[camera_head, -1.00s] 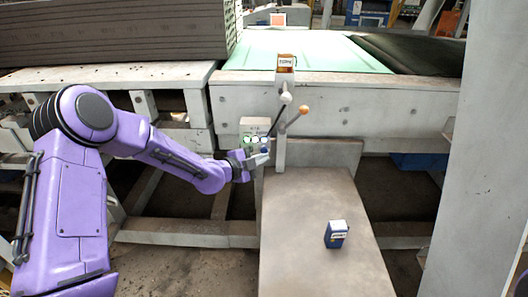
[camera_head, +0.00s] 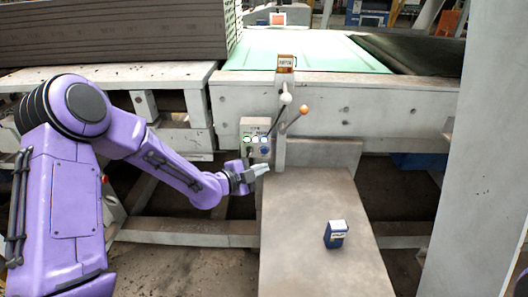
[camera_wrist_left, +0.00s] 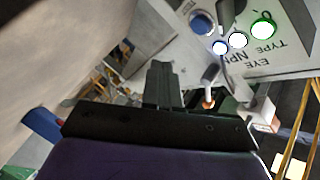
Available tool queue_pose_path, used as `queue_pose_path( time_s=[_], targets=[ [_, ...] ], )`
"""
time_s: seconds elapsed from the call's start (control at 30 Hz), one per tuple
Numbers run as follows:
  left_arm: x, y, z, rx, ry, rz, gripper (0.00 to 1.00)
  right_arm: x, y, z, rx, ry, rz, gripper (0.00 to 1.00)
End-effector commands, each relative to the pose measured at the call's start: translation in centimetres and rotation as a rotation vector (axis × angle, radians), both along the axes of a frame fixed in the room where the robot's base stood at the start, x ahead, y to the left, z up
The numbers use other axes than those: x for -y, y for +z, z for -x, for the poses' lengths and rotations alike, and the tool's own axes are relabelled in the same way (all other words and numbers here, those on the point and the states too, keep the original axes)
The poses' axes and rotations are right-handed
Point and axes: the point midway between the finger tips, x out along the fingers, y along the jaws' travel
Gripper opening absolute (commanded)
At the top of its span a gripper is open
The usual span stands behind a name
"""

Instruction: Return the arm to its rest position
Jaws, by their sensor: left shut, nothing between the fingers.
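My left arm, purple, comes in from the left of the head view. Its gripper (camera_head: 262,170) is shut and empty, just below a grey control box (camera_head: 255,126) and beside the left edge of the grey slab. It appears apart from the box. In the left wrist view the closed fingers (camera_wrist_left: 163,86) point up, and the box's panel (camera_wrist_left: 268,48) with round lit buttons and a blue button is at the upper right. My right gripper is not in view; only a bit of purple shows at the lower right corner of the head view.
A post with a white-knobbed lever (camera_head: 286,99) and an orange-knobbed lever (camera_head: 303,111) stands right of the gripper. A small dark blue box (camera_head: 336,235) sits on the grey slab (camera_head: 310,265). A conveyor frame (camera_head: 350,105) runs behind. A grey column (camera_head: 480,150) stands at the right.

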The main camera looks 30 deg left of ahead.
Motion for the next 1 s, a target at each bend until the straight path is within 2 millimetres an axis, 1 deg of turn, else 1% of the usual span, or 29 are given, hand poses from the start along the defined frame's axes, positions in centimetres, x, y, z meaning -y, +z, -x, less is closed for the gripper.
queue_pose_path(
  time_s=[0.33, 0.4, 0.47, 0.57, 0.6, 0.63, 0.67, 0.7, 0.73, 0.77, 0.8, 0.87, 0.9, 0.97, 1.0],
  targets=[
    [0.0, 0.0, 0.0, 0.000, 0.000, 0.001, 0.00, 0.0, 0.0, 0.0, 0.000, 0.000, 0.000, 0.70],
    [0.0, 0.0, 0.0, -0.010, 0.008, 0.032, 0.00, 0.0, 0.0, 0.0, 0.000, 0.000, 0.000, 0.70],
    [-0.2, 0.1, -0.1, -0.032, 0.042, 0.125, 0.00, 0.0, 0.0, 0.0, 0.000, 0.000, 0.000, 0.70],
    [-1.1, -0.4, 0.4, -0.139, 0.239, 0.510, 0.00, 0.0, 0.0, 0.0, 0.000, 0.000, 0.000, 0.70],
    [-1.1, -2.3, 1.6, -0.218, 0.357, 0.699, 0.00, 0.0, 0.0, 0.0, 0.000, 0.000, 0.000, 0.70],
    [-1.0, -4.6, 2.9, -0.289, 0.466, 0.837, 0.00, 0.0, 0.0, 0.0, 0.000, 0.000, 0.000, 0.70],
    [-0.9, -7.2, 4.7, -0.356, 0.579, 0.953, 0.00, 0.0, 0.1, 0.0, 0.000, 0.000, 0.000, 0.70],
    [-0.9, -10.2, 7.0, -0.420, 0.713, 1.062, 0.00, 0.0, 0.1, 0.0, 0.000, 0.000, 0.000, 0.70],
    [-0.9, -12.2, 8.9, -0.457, 0.808, 1.123, 0.00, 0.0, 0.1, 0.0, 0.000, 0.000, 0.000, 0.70],
    [-0.9, -14.2, 10.8, -0.489, 0.901, 1.170, 0.00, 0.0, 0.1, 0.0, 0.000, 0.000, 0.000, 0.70],
    [-1.0, -16.6, 13.7, -0.521, 1.021, 1.212, 0.00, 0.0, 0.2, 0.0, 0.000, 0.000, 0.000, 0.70],
    [-1.1, -19.7, 18.2, -0.560, 1.189, 1.236, 0.00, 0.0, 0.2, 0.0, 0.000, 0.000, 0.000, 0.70],
    [-1.3, -21.4, 21.3, -0.579, 1.287, 1.225, 0.00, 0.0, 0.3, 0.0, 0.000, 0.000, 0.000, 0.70],
    [-1.4, -23.5, 25.8, -0.609, 1.405, 1.177, 0.00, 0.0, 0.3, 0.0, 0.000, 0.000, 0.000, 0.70],
    [-1.4, -24.5, 28.6, -0.635, 1.459, 1.123, 0.00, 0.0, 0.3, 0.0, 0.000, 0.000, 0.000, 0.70]
  ],
)
